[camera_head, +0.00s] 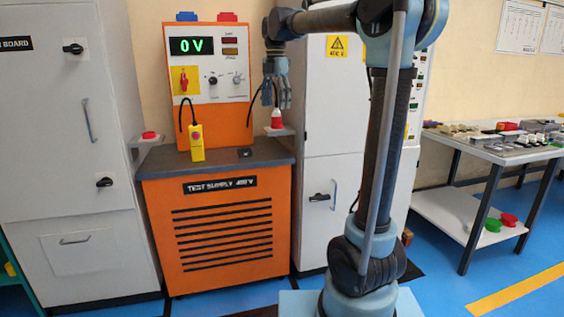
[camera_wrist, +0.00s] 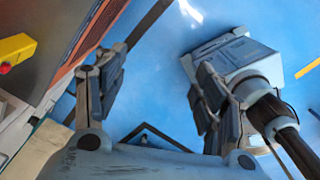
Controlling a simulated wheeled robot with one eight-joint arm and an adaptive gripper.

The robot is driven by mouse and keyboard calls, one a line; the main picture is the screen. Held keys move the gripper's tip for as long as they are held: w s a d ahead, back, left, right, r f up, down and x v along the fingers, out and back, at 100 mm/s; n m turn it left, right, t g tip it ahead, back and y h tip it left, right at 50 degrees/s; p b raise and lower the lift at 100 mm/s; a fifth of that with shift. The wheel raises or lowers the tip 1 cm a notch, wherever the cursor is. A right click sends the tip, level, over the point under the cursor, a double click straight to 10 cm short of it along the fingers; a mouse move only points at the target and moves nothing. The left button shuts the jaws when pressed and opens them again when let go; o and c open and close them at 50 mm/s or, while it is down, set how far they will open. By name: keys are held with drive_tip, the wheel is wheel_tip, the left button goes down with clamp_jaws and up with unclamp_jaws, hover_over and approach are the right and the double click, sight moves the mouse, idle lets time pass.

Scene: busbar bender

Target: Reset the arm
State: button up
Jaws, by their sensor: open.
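My arm (camera_head: 388,130) stands upright in the front right of the head view and bends over at the top toward the left. My gripper (camera_head: 276,96) hangs at its end, fingers pointing down, in front of the wall between the orange test supply bench (camera_head: 218,225) and the grey cabinet (camera_head: 325,185). In the head view it appears just above a red and white connector (camera_head: 277,120) on a small side shelf; whether they touch cannot be told. In the wrist view my gripper (camera_wrist: 158,88) has its two fingers wide apart, with only blue floor between them.
The bench panel display (camera_head: 192,45) reads 0 V. A yellow pendant (camera_head: 197,142) with a red button stands on the bench top. A red button box (camera_head: 149,135) sits on a shelf at left. A table (camera_head: 490,150) with parts stands at right.

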drive_tip(key=s+d+f+m+t, duration=0.1)
drive_tip(key=s+d+f+m, duration=1.3)
drive_tip(key=s, duration=0.3)
drive_tip(key=s+d+f+m, duration=0.3)
drive_tip(key=s+f+m, duration=0.3)
drive_tip(key=f, duration=0.4)
drive_tip(key=s+d+f+m+t, duration=0.1)
drive_tip(key=s+d+f+m, duration=0.3)
drive_tip(key=s+f+m, duration=0.3)
wheel_tip(320, 180, down, 3)
drive_tip(key=shift+s+d+r, duration=0.15)
drive_tip(key=shift+s+d, duration=0.05)
drive_tip(key=shift+s, duration=1.05)
drive_tip(key=shift+w+f, duration=0.2)
drive_tip(key=shift+w, duration=0.25)
drive_tip(key=shift+c, duration=0.5)
